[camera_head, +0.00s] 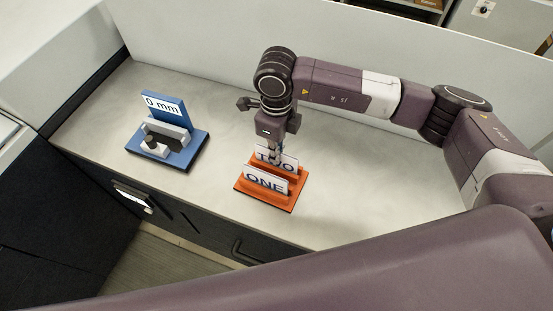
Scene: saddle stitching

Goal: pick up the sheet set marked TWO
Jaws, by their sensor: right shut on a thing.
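The sheet set marked TWO (290,160) is white and stands upright in the rear slot of the orange holder (243,187) on the counter. My right gripper (275,155) points down from above at the top of this sheet set and is shut on it. The gripper covers part of the lettering. The sheet set marked ONE (265,183) stands in front of it in the same holder. My left gripper is not in view.
A blue stapling fixture (182,152) with a "0 mm" sign (163,106) stands on the counter to the left. The counter (213,100) is clear between and behind these. A light wall (205,35) runs along the back.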

